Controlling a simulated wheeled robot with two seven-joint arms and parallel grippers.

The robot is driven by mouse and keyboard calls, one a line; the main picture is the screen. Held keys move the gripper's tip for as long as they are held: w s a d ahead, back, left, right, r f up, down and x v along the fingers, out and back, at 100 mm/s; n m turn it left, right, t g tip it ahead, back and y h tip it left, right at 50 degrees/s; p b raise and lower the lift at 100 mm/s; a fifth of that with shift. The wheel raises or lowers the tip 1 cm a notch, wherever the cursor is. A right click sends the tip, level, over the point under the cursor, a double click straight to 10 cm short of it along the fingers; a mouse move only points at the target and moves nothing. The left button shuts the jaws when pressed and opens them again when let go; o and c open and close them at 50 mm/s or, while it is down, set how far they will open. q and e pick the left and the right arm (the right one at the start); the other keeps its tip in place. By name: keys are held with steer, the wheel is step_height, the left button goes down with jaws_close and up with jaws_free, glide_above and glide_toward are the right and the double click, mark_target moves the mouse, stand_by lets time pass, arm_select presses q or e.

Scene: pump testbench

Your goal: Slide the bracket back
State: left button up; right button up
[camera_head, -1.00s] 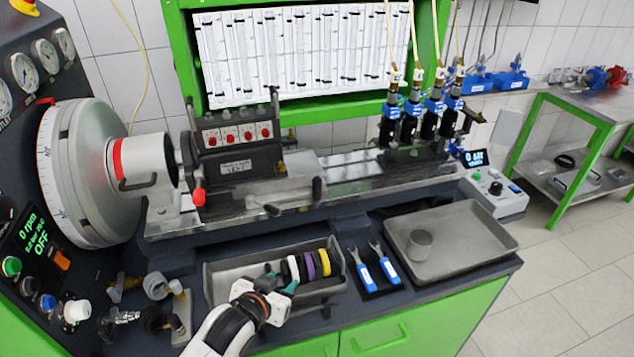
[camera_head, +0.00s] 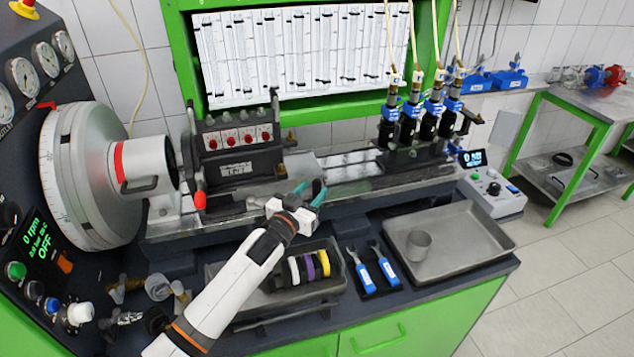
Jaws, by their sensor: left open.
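A black bracket block (camera_head: 236,165) with a row of red knobs and a white label stands upright on the left part of the grey bench rail. A second black mount (camera_head: 412,158) holding several blue-and-black injectors stands on the rail's right part. My left gripper (camera_head: 308,189) is open and empty, its green-tipped fingers over the rail's front edge, right of the knobbed block and apart from it. The small black lever on that edge is hidden by the gripper. My right gripper is not in view.
A large drum (camera_head: 80,175) is left of the rail. In front are a parts tray (camera_head: 338,270) with coloured rings, two blue-handled wrenches (camera_head: 372,270) and a metal tray (camera_head: 465,238) holding a cup (camera_head: 418,245). The rail between the block and the injectors is mostly clear.

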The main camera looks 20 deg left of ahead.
mark_target(315, 188)
arm_select(q)
steer(key=shift+w+d, duration=0.15)
steer(key=shift+w, duration=0.7)
steer(key=shift+w+d, duration=0.15)
steer(key=shift+w, duration=0.65)
steer(key=shift+c, duration=0.5)
jaws_close()
